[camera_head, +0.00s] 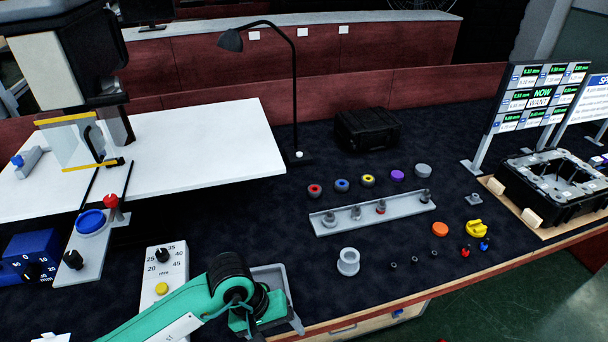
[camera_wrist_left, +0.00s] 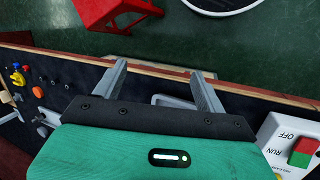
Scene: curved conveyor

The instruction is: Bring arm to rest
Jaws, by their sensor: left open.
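My left arm (camera_head: 185,308) comes in from the lower left in the head view, green with a black joint. My left gripper (camera_wrist_left: 158,80) is in the left wrist view, its two grey fingers spread with nothing visible held between them. The fingers reach toward the table's front edge, with green floor beyond. In the head view the gripper is partly hidden by the arm, in front of a grey tray (camera_head: 272,273). My right gripper is in neither view.
A control box with a yellow button (camera_head: 162,288) stands left of my arm. A white ring (camera_head: 348,262) and a grey rack (camera_head: 345,222) with several parts lie to the right. A black crate (camera_head: 555,205) is at far right. A red stool (camera_wrist_left: 103,14) stands on the floor.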

